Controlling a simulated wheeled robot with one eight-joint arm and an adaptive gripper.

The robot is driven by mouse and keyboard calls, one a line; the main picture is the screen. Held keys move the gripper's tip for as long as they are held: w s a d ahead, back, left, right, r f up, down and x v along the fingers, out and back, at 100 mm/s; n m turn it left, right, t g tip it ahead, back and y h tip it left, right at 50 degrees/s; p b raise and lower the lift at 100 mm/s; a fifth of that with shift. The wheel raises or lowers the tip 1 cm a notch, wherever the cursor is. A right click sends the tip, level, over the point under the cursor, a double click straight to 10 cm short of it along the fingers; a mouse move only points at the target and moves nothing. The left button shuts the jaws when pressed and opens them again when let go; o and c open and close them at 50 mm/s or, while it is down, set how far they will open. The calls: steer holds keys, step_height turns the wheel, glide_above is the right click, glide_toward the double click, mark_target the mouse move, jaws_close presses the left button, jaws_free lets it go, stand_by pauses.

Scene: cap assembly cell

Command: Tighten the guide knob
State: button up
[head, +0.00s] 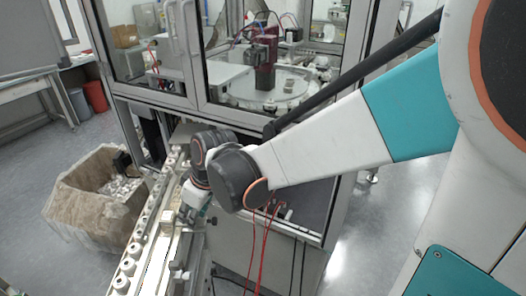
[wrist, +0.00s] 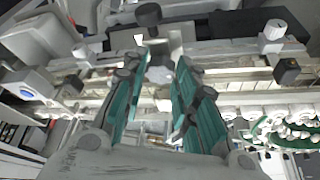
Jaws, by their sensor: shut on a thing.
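My gripper (wrist: 160,66) reaches over the guide rail in the wrist view, its two teal fingers on either side of a pale grey knob-like piece (wrist: 158,75). The fingers are shut on this piece, which I take to be the guide knob; its lower part is hard to make out. In the head view my gripper (head: 190,208) is low over the conveyor line, mostly behind my own wrist, and the knob is hidden there. Another light grey knob (wrist: 274,30) stands on the rail at the right, and a dark round knob (wrist: 148,14) stands beyond the fingertips.
The conveyor (head: 133,262) carries several white caps in a row. A glass-walled machine cabinet (head: 200,100) stands close behind my arm. Red cables (head: 262,245) hang beside the line. A large bin (head: 98,200) stands at left. Black blocks (wrist: 287,71) sit along the rail.

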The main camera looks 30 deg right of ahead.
steer(key=shift+s, duration=0.1)
steer(key=o, duration=1)
steer(key=shift+o, duration=0.2)
steer(key=v, duration=1.2)
